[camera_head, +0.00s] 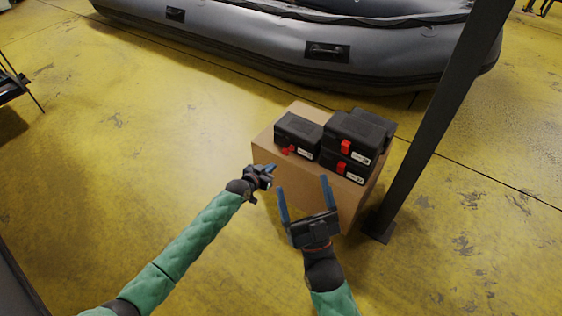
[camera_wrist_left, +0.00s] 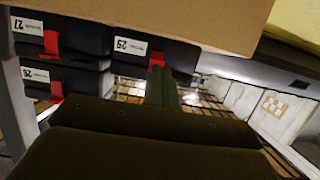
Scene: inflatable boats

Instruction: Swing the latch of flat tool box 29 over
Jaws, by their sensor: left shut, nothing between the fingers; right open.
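Flat tool box 29 (camera_head: 300,132) is black and sits alone at the left of the cardboard box's top. Its red latch (camera_head: 288,150) is on the front face and looks slanted, beside a white label. In the left wrist view, upside down, the label "29" (camera_wrist_left: 122,46) and part of the red latch (camera_wrist_left: 157,60) show. My left gripper (camera_head: 272,168) is shut and empty, just in front of and below the latch; in the wrist view its fingers (camera_wrist_left: 160,86) partly cover the latch. Contact cannot be told. My right gripper (camera_head: 303,184) is open and empty in front of the cardboard box.
The cardboard box (camera_head: 264,146) carries more black tool boxes stacked at the right (camera_head: 350,137), with red latches; labels 27 (camera_wrist_left: 22,25) and 26 (camera_wrist_left: 36,74) show. A dark post (camera_head: 440,110) stands right of it. A grey inflatable boat (camera_head: 270,45) lies behind.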

